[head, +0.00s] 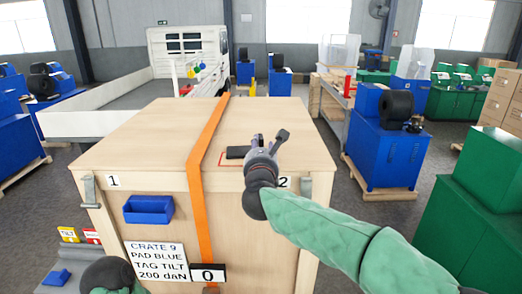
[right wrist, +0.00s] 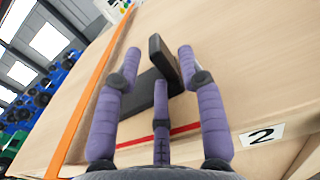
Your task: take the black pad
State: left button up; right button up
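The black pad (head: 237,152) lies on the top of the wooden crate (head: 150,140), by a red outline near the front right. In the right wrist view the black pad (right wrist: 146,94) shows a flat part and a part standing up at an angle beside it. My right gripper (head: 268,143) is at the pad's right end and hides part of it. In the right wrist view its purple fingers (right wrist: 160,75) are spread, with the pad between and beyond them. Contact cannot be told.
An orange strap (head: 205,150) runs over the crate, with a "0" display (head: 208,274) low on its front. A blue bin (head: 148,209) and a white sign (head: 157,262) are on the front face. Blue machines (head: 385,150) and green cabinets (head: 475,210) stand to the right.

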grip_shut()
jog(key=shift+r, duration=0.15)
jog(key=shift+r+p, duration=1.5)
jog(key=shift+r, duration=0.85)
